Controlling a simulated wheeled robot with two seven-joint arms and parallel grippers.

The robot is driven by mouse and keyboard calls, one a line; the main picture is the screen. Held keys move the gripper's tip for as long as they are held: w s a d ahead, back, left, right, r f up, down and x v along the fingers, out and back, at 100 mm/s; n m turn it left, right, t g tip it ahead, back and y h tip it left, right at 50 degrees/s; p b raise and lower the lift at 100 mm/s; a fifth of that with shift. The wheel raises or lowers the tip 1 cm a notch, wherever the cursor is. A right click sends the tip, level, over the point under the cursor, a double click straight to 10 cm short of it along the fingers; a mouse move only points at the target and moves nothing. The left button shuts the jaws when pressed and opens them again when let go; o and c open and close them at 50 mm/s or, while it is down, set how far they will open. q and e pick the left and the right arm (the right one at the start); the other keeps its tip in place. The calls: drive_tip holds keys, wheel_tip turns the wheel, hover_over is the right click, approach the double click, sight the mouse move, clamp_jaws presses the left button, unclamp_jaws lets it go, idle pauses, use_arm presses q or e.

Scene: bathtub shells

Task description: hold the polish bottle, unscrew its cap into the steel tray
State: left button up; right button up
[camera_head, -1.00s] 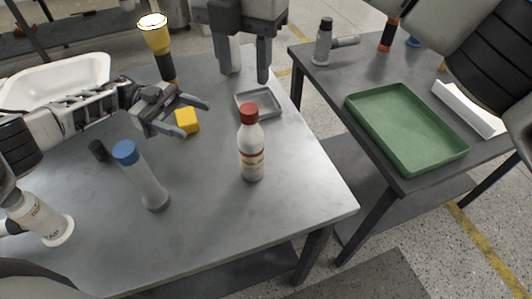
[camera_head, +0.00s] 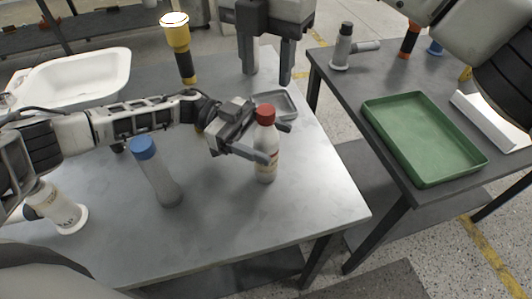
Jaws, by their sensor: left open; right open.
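The polish bottle (camera_head: 267,171) is white with a red cap (camera_head: 265,112) and a printed label, and stands upright on the grey metal table (camera_head: 230,222). My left gripper (camera_head: 273,143) is open at the bottle's upper body, with one finger in front of it and the other by its far right side. I cannot tell whether the fingers touch it. My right gripper (camera_head: 267,70) is open and empty, pointing down above the back of the table. The small steel tray (camera_head: 284,103) lies behind the bottle, partly hidden by my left gripper.
The right table holds a green tray (camera_head: 424,138). The table's front right is clear.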

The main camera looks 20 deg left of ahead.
sight(266, 110)
use_arm(q)
clamp_jaws()
use_arm(e)
drive_tip(key=m, duration=0.6)
drive_tip(key=shift+m, duration=0.4)
drive_tip(key=m, duration=0.6)
drive_tip(key=shift+f+m, duration=0.4)
drive_tip(key=shift+f, duration=3.6)
